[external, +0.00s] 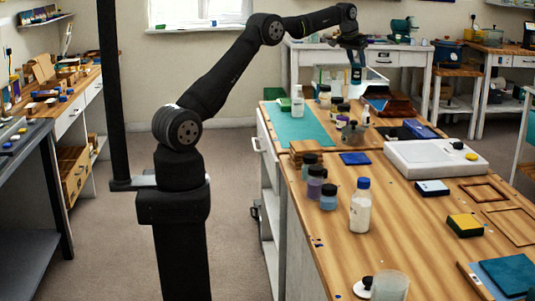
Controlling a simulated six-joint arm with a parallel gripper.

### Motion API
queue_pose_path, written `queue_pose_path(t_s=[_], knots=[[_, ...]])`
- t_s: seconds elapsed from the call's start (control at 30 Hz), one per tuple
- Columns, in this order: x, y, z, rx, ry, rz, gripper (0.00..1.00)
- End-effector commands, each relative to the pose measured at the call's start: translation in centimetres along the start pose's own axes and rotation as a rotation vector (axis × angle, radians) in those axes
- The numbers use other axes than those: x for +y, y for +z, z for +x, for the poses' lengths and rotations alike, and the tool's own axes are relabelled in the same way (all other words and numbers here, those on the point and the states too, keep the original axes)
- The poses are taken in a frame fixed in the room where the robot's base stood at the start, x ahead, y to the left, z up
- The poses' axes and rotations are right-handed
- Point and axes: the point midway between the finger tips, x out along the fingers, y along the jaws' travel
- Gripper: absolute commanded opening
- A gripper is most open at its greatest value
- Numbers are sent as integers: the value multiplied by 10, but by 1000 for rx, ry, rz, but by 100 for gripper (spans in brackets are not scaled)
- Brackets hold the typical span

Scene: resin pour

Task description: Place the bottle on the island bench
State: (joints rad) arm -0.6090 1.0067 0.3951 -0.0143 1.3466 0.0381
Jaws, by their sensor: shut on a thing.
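My gripper (354,57) is at the far end of the outstretched arm, pointing down above the back part of the island bench (410,240). It is shut on a small dark bottle (356,75), which hangs upright below the fingers. Its label and finer details are too small to tell. The bottle appears in front of a pale box-like unit at the back; I cannot tell exactly how high it is above the bench.
A white bottle with a blue cap (360,207) and several jars (328,196) stand on the near left of the bench. More bottles crowd near the teal mat (298,130). A white flat device (435,158) lies at right. Bare wood shows in the middle.

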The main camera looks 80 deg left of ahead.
Motion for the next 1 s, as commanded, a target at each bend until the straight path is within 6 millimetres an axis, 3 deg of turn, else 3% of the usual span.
queue_pose_path(t_s=[0.03,0.1,0.2,0.5,1.0], knots=[[-30,-1,1,1,-15,-35,0],[-62,0,2,0,-31,-75,0],[-96,1,2,1,-48,-117,0],[-164,9,1,0,-82,-199,0],[-162,32,56,-1,-81,-198,0]])
